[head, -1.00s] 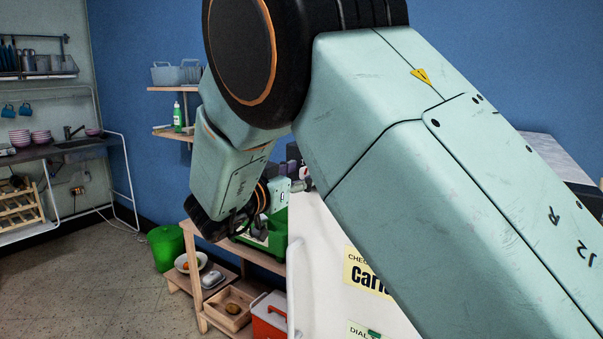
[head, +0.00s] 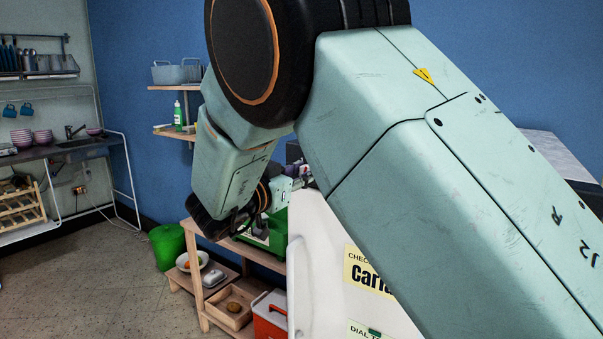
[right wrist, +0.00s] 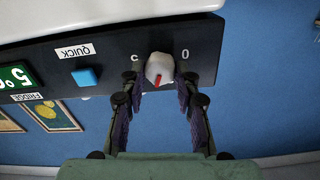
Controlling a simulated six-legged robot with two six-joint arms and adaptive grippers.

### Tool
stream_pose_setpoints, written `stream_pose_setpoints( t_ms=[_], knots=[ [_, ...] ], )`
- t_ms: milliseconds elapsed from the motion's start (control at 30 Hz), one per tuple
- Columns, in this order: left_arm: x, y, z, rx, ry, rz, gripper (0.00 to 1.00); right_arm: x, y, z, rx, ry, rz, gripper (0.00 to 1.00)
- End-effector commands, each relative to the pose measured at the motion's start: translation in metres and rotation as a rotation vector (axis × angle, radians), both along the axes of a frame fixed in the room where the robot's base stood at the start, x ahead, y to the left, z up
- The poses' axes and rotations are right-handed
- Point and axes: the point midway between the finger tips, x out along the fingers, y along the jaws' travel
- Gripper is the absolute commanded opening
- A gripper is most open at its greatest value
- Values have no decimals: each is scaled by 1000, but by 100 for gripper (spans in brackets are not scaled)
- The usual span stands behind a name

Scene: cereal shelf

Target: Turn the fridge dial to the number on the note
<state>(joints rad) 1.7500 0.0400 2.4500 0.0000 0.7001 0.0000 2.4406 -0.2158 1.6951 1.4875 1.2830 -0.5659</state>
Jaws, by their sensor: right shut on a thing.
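The fridge dial is a pale knob (right wrist: 160,65) with a red mark, on the black control panel (right wrist: 115,62), which shows upside down in the right wrist view. The red mark points down toward my wrist in that picture. My right gripper (right wrist: 161,88) is shut on the knob, one finger on each side. A "0" shows to the right of the knob; other dial numbers are hidden or unclear. In the head view my right gripper (head: 303,181) is at the top of the white fridge (head: 320,270). A note reading "DIAL TO" (head: 366,331) is cut off, its number out of view.
A blue button (right wrist: 86,76), a "QUICK" label (right wrist: 75,51) and a green display (right wrist: 15,77) sit on the panel. Another note (head: 366,270) is partly covered by my right arm. A wooden shelf unit (head: 200,295) stands left of the fridge.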

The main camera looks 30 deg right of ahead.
Motion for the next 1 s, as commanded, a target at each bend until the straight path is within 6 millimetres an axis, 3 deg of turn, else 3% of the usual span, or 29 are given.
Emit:
stream_pose_setpoints(
  t_ms=[367, 1000],
  knots=[
    [0, 0, -9, 0, 0, 0, 38, 0, -1, -1, 76, -178, 0, 0],
    [0, 0, -50, 0, 0, 0, 38, -1, -1, -4, 306, -738, 5, 0]
  ],
)
